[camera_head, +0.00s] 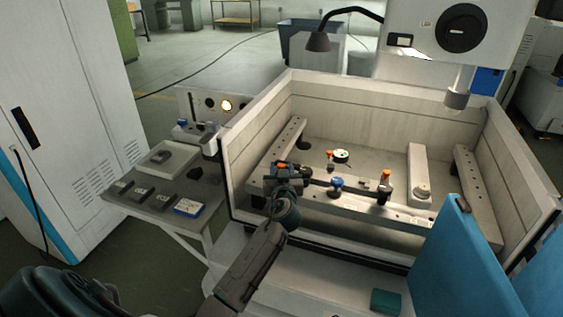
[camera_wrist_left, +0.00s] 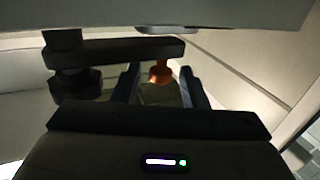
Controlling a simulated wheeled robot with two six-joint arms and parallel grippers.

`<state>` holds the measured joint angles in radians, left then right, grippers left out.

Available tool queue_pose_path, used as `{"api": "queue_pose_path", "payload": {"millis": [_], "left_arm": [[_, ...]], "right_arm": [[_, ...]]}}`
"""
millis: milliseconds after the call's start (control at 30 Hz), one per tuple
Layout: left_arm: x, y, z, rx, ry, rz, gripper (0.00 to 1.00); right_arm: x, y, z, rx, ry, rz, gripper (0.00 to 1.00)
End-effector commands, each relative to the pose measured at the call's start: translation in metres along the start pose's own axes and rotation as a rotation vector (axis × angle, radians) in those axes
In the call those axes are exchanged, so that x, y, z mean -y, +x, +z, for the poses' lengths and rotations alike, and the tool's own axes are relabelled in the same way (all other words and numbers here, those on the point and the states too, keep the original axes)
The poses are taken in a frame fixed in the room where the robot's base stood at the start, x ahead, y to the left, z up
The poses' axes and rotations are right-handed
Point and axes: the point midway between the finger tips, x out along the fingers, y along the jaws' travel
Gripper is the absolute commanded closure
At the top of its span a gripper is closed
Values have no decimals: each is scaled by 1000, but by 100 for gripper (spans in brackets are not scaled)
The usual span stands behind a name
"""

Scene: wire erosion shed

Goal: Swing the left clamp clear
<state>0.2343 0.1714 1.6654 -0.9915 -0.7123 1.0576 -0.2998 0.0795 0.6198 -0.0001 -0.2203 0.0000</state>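In the head view the left clamp's dark arm (camera_head: 312,182) runs along the tank's front rail, with a blue knob (camera_head: 336,183) at its right. My left gripper (camera_head: 284,173) is at the arm's left end, by an orange grip (camera_head: 280,165). In the left wrist view the dark clamp arm (camera_wrist_left: 115,54) crosses the upper left, and the orange grip (camera_wrist_left: 160,73) stands between my two fingers. The fingers are apart, with a gap showing on each side of the grip. My right gripper is in no view.
A second clamp with an orange top (camera_head: 385,184) stands further right on the front rail (camera_head: 350,204). A small orange-topped post (camera_head: 330,158) and a round green-and-white piece (camera_head: 342,156) are behind. The machine head (camera_head: 457,98) hangs above the back right.

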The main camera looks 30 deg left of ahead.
Motion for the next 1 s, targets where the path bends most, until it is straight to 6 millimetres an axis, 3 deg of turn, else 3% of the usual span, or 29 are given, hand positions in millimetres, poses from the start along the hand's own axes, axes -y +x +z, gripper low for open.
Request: {"api": "queue_pose_path", "payload": {"millis": [200,467,667,1000], "left_arm": [[0,15,0,0,1,-1,61],[0,15,1,1,1,-1,61],[0,15,1,1,1,-1,100],[1,18,1,0,0,22,100]], "right_arm": [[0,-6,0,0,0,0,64],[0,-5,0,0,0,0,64],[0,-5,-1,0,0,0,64],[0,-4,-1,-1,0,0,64]]}}
